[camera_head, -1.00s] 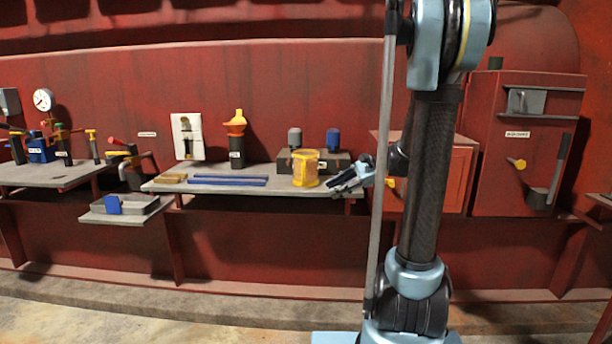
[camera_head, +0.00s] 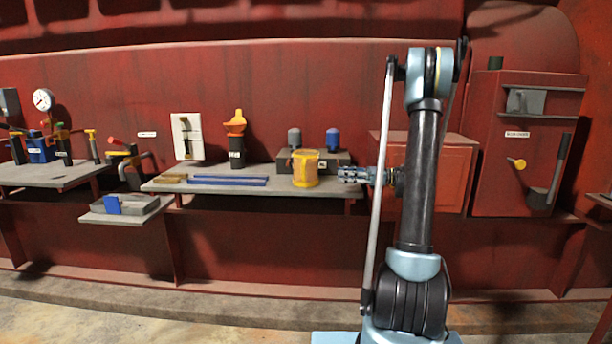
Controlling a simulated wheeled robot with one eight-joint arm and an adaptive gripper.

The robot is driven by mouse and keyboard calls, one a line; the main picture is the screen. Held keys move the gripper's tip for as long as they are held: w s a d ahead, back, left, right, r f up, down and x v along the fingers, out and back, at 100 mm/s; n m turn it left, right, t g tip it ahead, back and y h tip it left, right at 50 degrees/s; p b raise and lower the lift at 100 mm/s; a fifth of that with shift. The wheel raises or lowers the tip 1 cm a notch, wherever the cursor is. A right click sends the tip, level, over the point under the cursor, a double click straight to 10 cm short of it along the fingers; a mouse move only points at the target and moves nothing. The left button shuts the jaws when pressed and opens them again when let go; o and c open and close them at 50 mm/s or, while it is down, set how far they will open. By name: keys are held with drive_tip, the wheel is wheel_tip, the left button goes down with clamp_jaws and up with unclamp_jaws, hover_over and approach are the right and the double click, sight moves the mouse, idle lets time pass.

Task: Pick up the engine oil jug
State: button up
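A yellow, round container (camera_head: 305,170), which I take to be the engine oil jug, stands upright near the right end of the grey shelf (camera_head: 268,187). Its label is too small to read. My gripper (camera_head: 341,174) is just to the right of it, level, with its fingers pointing left at it. A small gap shows between the fingertips and the container in this view. The fingers are too small to tell how far apart they are. Nothing shows held in them.
Behind the container is a dark block (camera_head: 340,158) with a grey and a blue-capped piece. To its left are blue bars (camera_head: 228,181) and a black bottle with an orange funnel (camera_head: 236,148). A red cabinet (camera_head: 455,165) stands behind my arm.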

approach(303, 172)
drive_tip(key=a, duration=0.3)
drive_tip(key=w+a+f, duration=0.1)
drive_tip(key=shift+a, duration=0.35)
drive_tip(key=shift+w+a+r, duration=0.15)
drive_tip(key=shift+a+r, duration=0.05)
drive_tip(key=shift+a, duration=1.1)
drive_tip(key=shift+w+a+r, duration=0.15)
drive_tip(key=shift+a, duration=1.15)
clamp_jaws()
